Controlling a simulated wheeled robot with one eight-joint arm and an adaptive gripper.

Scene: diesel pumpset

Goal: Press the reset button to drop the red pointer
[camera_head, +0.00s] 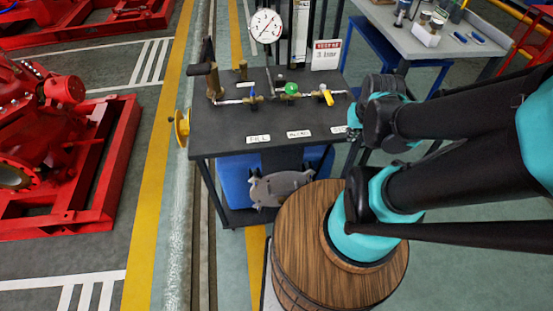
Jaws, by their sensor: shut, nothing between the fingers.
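A round white gauge (266,26) with a dark rim stands upright above the back of the black test bench (215,135). Its dial faces me, but it is too small to tell a red pointer from the other marks. I cannot make out a reset button on or beside the gauge. My black and teal arm reaches in from the right, with a joint over the bench's right edge. My gripper cannot be made out; the arm's own links may hide it. The arm also covers the bench's right end and part of a label there.
On the bench are a pipe line with blue (253,97), green (291,88) and yellow (328,96) valve handles, a brass pump (214,82) and a sign (326,55). A grey table (400,35) stands behind right, red machinery (50,150) left. The bench's front top is mostly clear.

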